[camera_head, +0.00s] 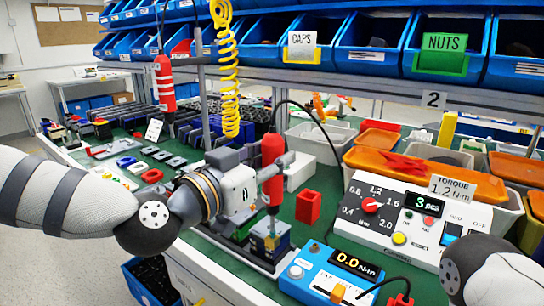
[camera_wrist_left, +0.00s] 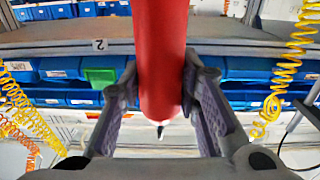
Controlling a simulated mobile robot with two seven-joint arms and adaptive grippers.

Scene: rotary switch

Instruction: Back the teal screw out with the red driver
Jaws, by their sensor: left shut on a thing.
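The red driver (camera_head: 272,150) stands upright with its bit end down, above a small dark blue block (camera_head: 283,243) on the green bench. My left gripper (camera_head: 277,172) is shut on the driver's body. In the left wrist view the red driver (camera_wrist_left: 162,60) runs between the two fingers of my left gripper (camera_wrist_left: 163,85). The teal screw cannot be made out; the bit tip and block top are small, and I cannot tell whether they touch. My right arm shows at the lower right edge, but its gripper is out of view.
A blue torque meter (camera_head: 318,262) reading 0.0 stands right of the block. A white torque controller (camera_head: 400,240) sits behind it. A red cube (camera_head: 308,206) lies near the driver. Another red driver (camera_head: 164,83) hangs at left. Blue bins (camera_head: 370,62) line the rack above.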

